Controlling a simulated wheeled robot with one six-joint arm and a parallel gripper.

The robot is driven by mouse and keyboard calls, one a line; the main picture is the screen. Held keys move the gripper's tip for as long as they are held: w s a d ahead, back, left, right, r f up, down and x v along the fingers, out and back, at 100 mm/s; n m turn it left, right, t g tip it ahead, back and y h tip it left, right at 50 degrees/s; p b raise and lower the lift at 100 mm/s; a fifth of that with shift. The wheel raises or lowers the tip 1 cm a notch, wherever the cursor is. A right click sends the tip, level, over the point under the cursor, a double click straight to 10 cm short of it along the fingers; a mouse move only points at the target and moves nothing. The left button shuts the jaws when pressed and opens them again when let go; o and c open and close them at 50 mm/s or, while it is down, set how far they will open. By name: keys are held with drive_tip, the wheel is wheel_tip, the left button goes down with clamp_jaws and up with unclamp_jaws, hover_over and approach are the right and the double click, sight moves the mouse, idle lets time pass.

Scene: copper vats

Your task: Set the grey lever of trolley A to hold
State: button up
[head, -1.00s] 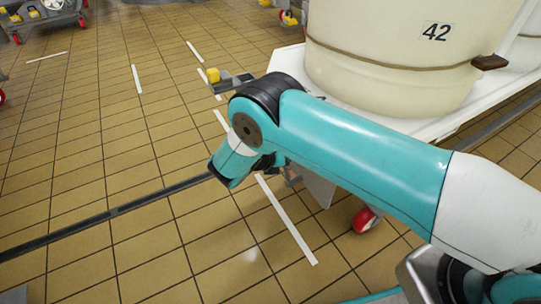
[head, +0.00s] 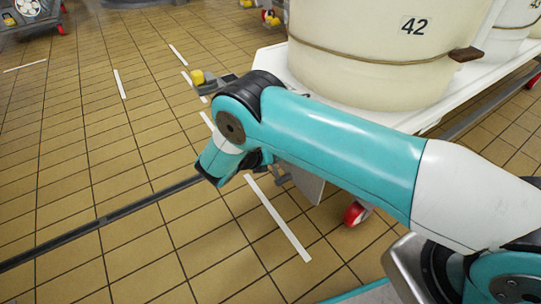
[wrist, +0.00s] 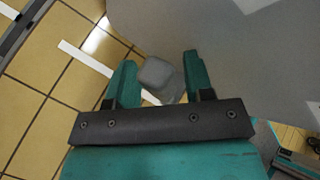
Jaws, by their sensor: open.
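In the wrist view my gripper (wrist: 157,80) is open, with one teal finger on each side of a grey lever end (wrist: 159,74). The lever end is a rounded grey block between the fingers, nearer the middle than either finger; I cannot tell whether it touches one. The broad grey surface of the trolley (wrist: 240,60) lies behind and to the right. In the head view the white trolley (head: 440,118) carries a cream vat marked 42. My arm hides the gripper there. No letter A shows, and I cannot read the lever's setting.
A red caster (head: 354,213) stands under the trolley's near side. A yellow-topped bracket (head: 200,78) juts from its far left corner. Tiled floor with white strips (head: 278,218) and a dark drain channel (head: 110,217) is open to the left. Other wheeled gear stands far back.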

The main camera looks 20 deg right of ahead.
drive_tip(key=s+a+r+p, duration=0.1)
drive_tip(key=s+a+p, duration=0.1)
drive_tip(key=s+a, duration=0.5)
drive_tip(key=a, duration=0.5)
drive_tip(key=shift+s+a+r+p, duration=0.2)
drive_tip(key=shift+r+p, duration=0.1)
drive_tip(key=shift+r, duration=0.1)
wheel_tip(320, 180, up, 12)
drive_tip(key=w+f+m+g+y, duration=0.1)
drive_tip(key=w+m+g+y, duration=0.15)
drive_tip(key=m, duration=0.35)
drive_tip(key=s+d+r+m+g+y, duration=0.1)
drive_tip(key=s+d+r+m+y, duration=0.2)
drive_tip(key=r, duration=0.5)
drive_tip(key=s+d+r+m+g+y, duration=0.1)
drive_tip(key=s+d+r+m+y, duration=0.15)
drive_tip(key=r+m, duration=0.35)
drive_tip(key=s+d+r+m+y, duration=0.25)
drive_tip(key=s+r+m, duration=0.35)
drive_tip(key=s, duration=0.5)
drive_tip(key=s+d+r+m+y, duration=0.2)
drive_tip(key=s+r+m+y, duration=0.15)
drive_tip(key=s+r, duration=0.6)
wheel_tip(320, 180, up, 36)
drive_tip(key=s+p, duration=0.1)
drive_tip(key=p, duration=3.8)
drive_tip(key=shift+s+g+h, duration=0.3)
drive_tip(key=shift+g+h, duration=0.1)
drive_tip(key=shift+g, duration=0.05)
